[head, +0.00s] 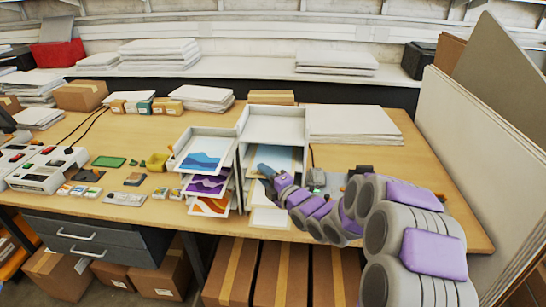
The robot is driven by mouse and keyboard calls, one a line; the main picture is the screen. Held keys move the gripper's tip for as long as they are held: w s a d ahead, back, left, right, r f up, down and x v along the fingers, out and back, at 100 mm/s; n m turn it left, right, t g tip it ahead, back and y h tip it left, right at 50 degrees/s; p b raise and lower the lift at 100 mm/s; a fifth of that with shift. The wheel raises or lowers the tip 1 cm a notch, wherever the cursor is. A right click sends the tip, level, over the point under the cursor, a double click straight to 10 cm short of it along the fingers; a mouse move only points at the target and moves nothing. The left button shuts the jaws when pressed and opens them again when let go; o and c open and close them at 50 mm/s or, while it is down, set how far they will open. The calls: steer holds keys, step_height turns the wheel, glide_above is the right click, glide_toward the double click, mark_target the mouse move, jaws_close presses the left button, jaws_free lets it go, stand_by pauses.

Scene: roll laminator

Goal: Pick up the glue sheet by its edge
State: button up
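Pale plain sheets lie on the shelves of the right-hand white rack (272,124); one of them may be the glue sheet. The upper pale sheet (283,158) sticks out toward me at about gripper height. A lower pale sheet (270,218) sticks out near the table's front edge. My gripper (258,171) is at the rack's front left, by the upper sheet's front part. My arm comes in from the lower right and covers the rack's right front. The fingertips are small and dark here, so I cannot tell whether they are open, shut or touching a sheet.
The left-hand white rack (207,133) holds printed wave sheets, with a blue one (203,162) on top. White machines (46,170) and small items lie at left on the wooden table (402,156). A paper stack (350,123) stands behind right. Large boards (490,160) lean at right.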

steer(key=shift+c, duration=0.4)
jaws_close()
steer(key=shift+f, duration=0.1)
